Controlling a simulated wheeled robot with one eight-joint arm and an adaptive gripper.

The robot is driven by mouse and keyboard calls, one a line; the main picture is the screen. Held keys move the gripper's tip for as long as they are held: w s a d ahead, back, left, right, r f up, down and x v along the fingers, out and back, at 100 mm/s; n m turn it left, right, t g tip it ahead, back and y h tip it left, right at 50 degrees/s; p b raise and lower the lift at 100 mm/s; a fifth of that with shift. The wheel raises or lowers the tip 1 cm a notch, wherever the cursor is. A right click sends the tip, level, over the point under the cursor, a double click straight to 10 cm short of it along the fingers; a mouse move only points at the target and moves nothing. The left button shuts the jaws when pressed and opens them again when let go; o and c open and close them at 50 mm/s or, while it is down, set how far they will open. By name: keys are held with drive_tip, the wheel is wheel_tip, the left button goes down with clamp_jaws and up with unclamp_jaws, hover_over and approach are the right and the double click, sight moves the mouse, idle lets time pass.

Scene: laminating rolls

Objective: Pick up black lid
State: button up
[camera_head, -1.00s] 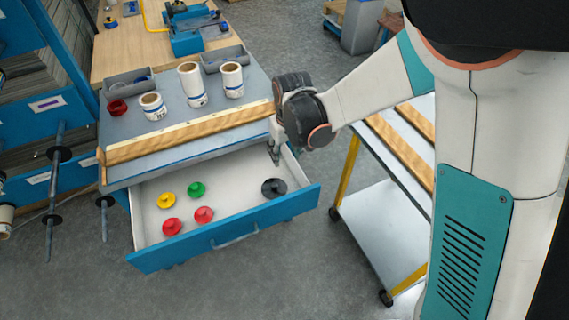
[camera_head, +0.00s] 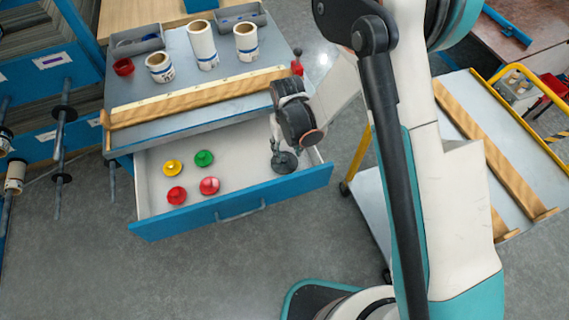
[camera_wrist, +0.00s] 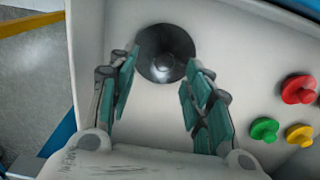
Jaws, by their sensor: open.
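The black lid (camera_head: 285,163) is a round dark disc lying in the right part of the open drawer (camera_head: 235,209). In the wrist view the black lid (camera_wrist: 165,54) lies just ahead of and partly between the fingertips. My gripper (camera_head: 277,147) is right above the lid in the head view and hides a little of its back edge. In the wrist view my gripper (camera_wrist: 163,72) is open, with one teal-padded finger on each side of the lid. Whether a finger touches the lid, I cannot tell.
The drawer also holds a yellow lid (camera_head: 172,167), a green lid (camera_head: 204,158) and two red lids (camera_head: 209,185), all left of the black one. A wooden bar (camera_head: 195,98) and white rolls (camera_head: 202,45) are on the worktop above. A cart (camera_head: 487,150) stands to the right.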

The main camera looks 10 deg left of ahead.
sight(284, 159)
drive_tip(key=shift+a+f+b, duration=0.2)
drive_tip(key=shift+f+b, duration=0.45)
drive_tip(key=shift+f, duration=0.7)
drive_tip(key=shift+a+f+b, duration=0.15)
drive_tip(key=shift+f+b, duration=0.5)
drive_tip(key=shift+f, duration=0.7)
drive_tip(key=shift+s, duration=0.1)
drive_tip(key=shift+r, duration=0.1)
drive_tip(key=shift+c, duration=0.3)
clamp_jaws()
